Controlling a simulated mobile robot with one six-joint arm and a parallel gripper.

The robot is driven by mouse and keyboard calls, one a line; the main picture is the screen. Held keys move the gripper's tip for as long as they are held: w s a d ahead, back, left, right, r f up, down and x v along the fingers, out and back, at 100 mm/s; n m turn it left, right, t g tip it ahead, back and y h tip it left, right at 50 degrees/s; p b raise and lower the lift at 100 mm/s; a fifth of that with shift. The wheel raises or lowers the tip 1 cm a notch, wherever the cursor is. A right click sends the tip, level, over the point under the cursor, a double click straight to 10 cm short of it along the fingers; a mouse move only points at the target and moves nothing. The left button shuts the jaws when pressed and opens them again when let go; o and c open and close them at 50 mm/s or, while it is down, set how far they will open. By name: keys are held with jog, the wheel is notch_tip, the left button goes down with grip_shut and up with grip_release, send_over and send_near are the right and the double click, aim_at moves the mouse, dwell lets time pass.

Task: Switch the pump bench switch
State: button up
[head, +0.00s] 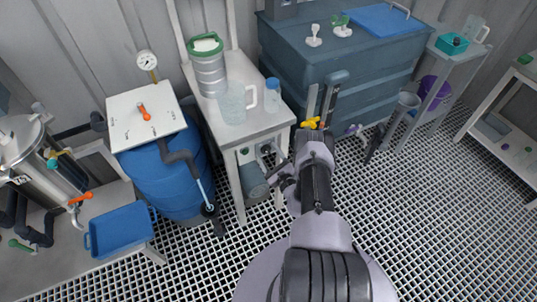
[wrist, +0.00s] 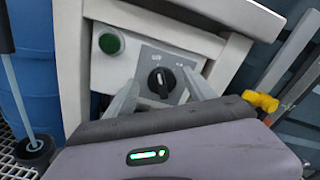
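The pump bench switch is a black rotary knob (wrist: 161,81) on a grey plate, on a light panel at the bench's front. A pale mark shows on the knob, but the small lettering around it is too blurred to read its setting. My gripper (wrist: 162,94) is open in the wrist view, with one finger on each side of the knob. I cannot tell whether either finger touches it. In the head view my gripper (head: 279,176) is beside the bench (head: 248,126), low at its front; the knob is not clear there.
A dark green round button or lamp (wrist: 110,43) sits left of the knob. A grey pump motor (head: 253,183) is under the bench. A blue barrel (head: 172,170) stands left, with a black-handled rod (head: 205,195). A yellow fitting (wrist: 261,101) is right.

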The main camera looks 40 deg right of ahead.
jog(key=p+v, duration=0.5)
jog(key=v, duration=1.2)
jog(key=shift+s+a+p, duration=0.15)
jog(key=shift+s+p, duration=0.05)
jog(key=shift+p, duration=0.2)
jog(key=shift+w+r, duration=0.1)
jog(key=shift+r, duration=0.05)
